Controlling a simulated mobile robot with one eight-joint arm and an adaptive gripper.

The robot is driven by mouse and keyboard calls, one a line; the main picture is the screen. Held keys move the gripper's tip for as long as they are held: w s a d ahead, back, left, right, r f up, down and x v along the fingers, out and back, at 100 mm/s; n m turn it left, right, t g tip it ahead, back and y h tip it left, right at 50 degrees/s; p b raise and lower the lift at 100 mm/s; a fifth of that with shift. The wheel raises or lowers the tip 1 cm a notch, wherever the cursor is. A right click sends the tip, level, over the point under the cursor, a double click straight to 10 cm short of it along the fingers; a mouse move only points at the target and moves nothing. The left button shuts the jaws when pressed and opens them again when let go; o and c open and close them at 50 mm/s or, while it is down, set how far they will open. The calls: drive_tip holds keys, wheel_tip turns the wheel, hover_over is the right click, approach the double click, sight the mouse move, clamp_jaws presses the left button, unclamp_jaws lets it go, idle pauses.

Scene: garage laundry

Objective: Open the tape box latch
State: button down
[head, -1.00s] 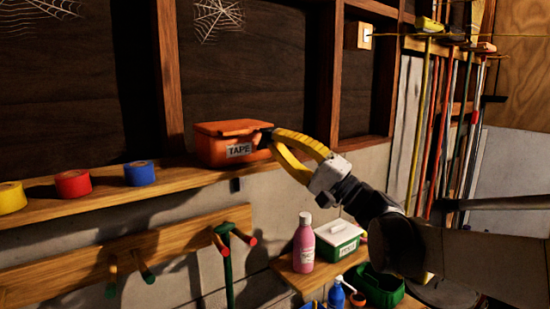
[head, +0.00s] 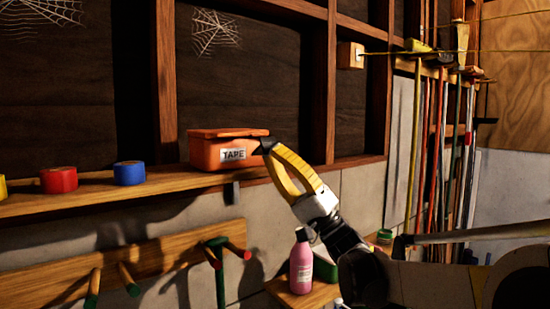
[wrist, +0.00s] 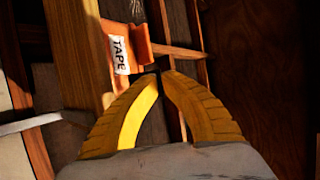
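In the wrist view the box (wrist: 117,30) appears turned sideways, with an orange edge jutting right just beyond my fingertips. My gripper (head: 262,147) has yellow fingers with dark tips brought together at the box's right front end, just below the lid. The fingertips look empty; whether they touch the box I cannot tell. I cannot make out the latch.
Blue tape (head: 129,173) and red tape (head: 58,180) rolls stand on the ledge (head: 160,183) left of the box. A peg rail (head: 60,270) hangs below. A pink bottle (head: 301,265) stands on a lower shelf. Wall studs rise behind the box.

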drive_tip(key=c, duration=1.6)
unclamp_jaws()
drive_tip(key=v, duration=1.2)
drive_tip(key=shift+a, duration=0.1)
